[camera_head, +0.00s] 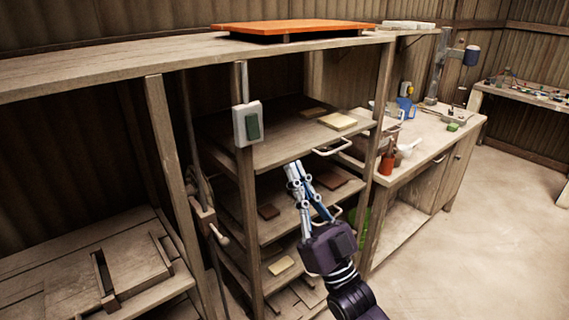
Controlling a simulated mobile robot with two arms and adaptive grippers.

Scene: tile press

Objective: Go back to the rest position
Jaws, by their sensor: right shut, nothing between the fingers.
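My right gripper (293,172) comes up from the bottom of the head view on a dark arm. Its fingers are shut with nothing between them. It is in front of the wooden shelf rack (247,190), and its fingertips overlap the middle shelves in the picture. I cannot tell whether they touch anything. A pale tile (337,121) lies on the upper shelf near its handle (332,148). A brown tile (330,178) lies on the shelf below, beside the gripper. Another pale tile (281,265) lies lower down. My left gripper is not in view.
A green-and-white switch box (248,123) is on the rack's front post. An orange panel (290,27) lies on the top board. A workbench (425,135) with a red bottle (387,160) and a drill press (441,65) stands to the right. The floor (470,240) at right is clear.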

